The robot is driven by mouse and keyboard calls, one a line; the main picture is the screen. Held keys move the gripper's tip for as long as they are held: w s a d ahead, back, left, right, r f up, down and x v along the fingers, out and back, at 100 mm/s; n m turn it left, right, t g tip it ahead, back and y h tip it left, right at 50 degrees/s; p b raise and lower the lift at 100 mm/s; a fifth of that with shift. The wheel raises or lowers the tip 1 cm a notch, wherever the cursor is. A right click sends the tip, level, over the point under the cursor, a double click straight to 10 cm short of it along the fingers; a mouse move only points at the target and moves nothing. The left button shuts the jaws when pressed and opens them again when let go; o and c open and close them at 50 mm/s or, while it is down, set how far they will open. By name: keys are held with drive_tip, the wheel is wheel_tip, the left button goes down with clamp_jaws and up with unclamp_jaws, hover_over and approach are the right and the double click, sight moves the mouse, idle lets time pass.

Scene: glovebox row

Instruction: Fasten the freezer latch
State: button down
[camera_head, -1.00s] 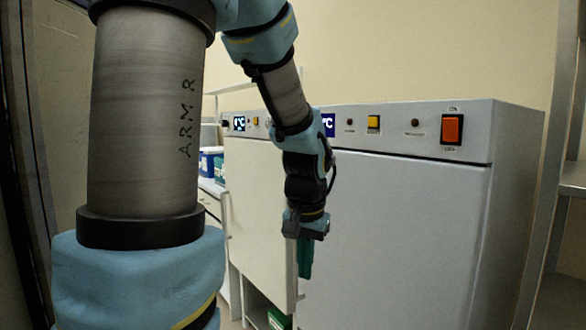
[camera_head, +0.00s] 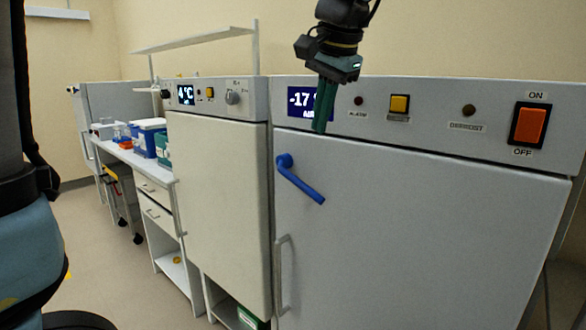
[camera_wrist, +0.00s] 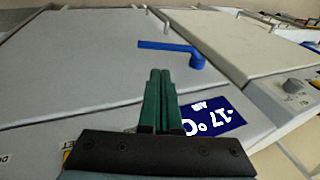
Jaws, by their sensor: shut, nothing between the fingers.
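The freezer (camera_head: 420,220) is the grey cabinet at the right, with a display reading -17 °C (camera_head: 296,100). Its door looks closed. The blue latch handle (camera_head: 303,182) sits at the door's upper left corner and slants down to the right from its pivot. It also shows in the wrist view (camera_wrist: 172,48), beyond my fingertips. My gripper (camera_head: 319,130) points down in front of the freezer's control panel, above and to the right of the latch pivot. Its green fingers are shut and empty, apart from the latch. In the wrist view the fingers (camera_wrist: 160,74) lie together.
The freezer has a vertical door handle (camera_head: 282,275) and an orange power switch (camera_head: 529,125). A cream cabinet reading 4 °C (camera_head: 220,190) stands at its left. Farther left is a bench (camera_head: 135,160) with blue boxes. Open floor (camera_head: 105,260) lies at the left.

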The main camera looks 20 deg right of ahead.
sight(306, 186)
drive_tip(key=p+x, duration=0.3)
drive_tip(key=x, duration=0.9)
drive_tip(key=shift+w+f+p, duration=0.15)
drive_tip(key=shift+f+p, duration=0.15)
drive_tip(key=shift+f, duration=0.05)
drive_tip(key=shift+w+f, duration=0.25)
drive_tip(key=shift+f, duration=0.35)
